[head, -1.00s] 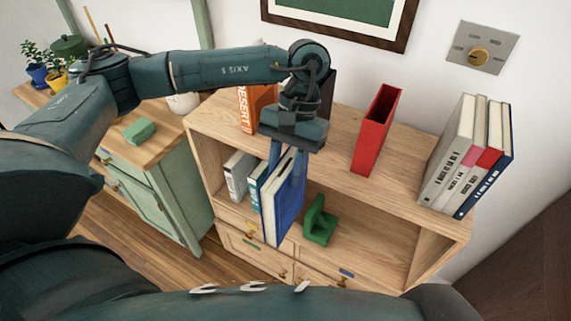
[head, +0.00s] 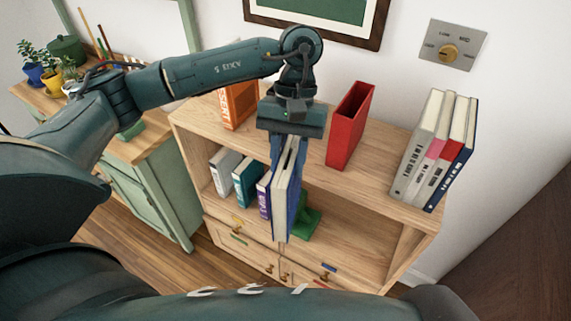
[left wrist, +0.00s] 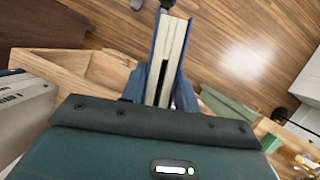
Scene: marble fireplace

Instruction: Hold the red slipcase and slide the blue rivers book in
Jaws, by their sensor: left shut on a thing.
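The red slipcase (head: 348,128) stands upright on the wooden shelf unit's top, right of my left gripper, with its dark open side showing and nothing holding it. My left gripper (head: 288,150) points down and is shut on a blue book (head: 279,208). The book hangs upright in front of the shelf opening, its pale page edges showing; I cannot read its title. The left wrist view shows the book (left wrist: 172,48) between the fingers (left wrist: 160,88), clear of the slipcase. My right gripper is in neither view.
Books, including a teal one (head: 246,180), and a green bookend (head: 307,222) occupy the lower shelf. The top is bare around the slipcase.

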